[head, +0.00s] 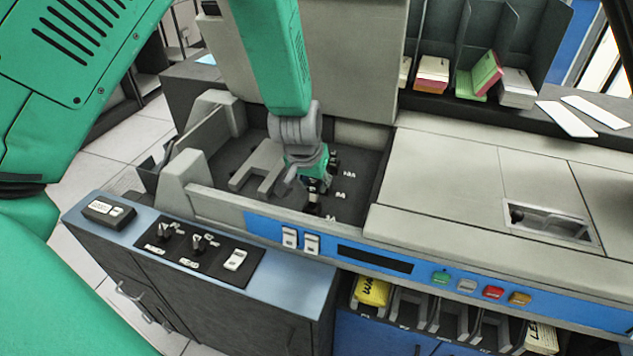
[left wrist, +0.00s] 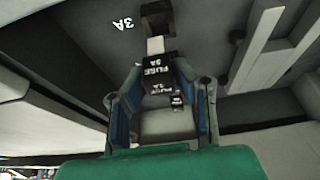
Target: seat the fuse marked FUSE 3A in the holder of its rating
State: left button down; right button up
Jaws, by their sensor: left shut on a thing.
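The left wrist view shows the dark fuse marked FUSE 3A (left wrist: 158,68) between the fingers of my left gripper (left wrist: 163,100), which is shut on it. Just beyond the fuse is a dark holder (left wrist: 157,17) with a pale inner face, beside a white 3A label (left wrist: 122,24). The fuse's edge meets or overlaps the holder in this view; I cannot tell whether it is inside. In the head view my left gripper (head: 314,180) reaches down into the machine's recess and mostly hides the fuse. A holder (head: 312,208) shows just below it. My right gripper is not in view.
Smaller dark pieces, one with lettering (left wrist: 162,88), show between the fingers. The recess has walls, a grey forked part (head: 258,167) and a front rail (head: 225,208). Switches (head: 198,243) sit on the left ledge. Card stacks (head: 432,72) stand in the rack behind.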

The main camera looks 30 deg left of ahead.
aim_at(312, 191)
pick_arm(q)
jog(key=shift+a+f+b, duration=0.3)
jog(key=shift+a+f, duration=0.15)
jog(key=shift+f, duration=0.1)
jog(key=shift+a+f+b, duration=0.2)
jog(key=shift+f+b, duration=0.15)
jog(key=shift+f, duration=0.05)
jog(key=shift+d+f+b, duration=0.35)
jog(key=shift+d+f, duration=0.15)
jog(key=shift+d, duration=0.1)
jog(key=shift+f, duration=0.35)
jog(key=shift+a+f+b, duration=0.35)
jog(key=shift+f, duration=0.1)
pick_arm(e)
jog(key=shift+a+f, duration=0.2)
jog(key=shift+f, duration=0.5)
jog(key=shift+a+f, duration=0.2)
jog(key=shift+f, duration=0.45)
pick_arm(q)
jog(key=shift+d, duration=0.2)
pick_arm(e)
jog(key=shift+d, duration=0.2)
pick_arm(q)
jog(key=c, duration=1.2)
grip_release()
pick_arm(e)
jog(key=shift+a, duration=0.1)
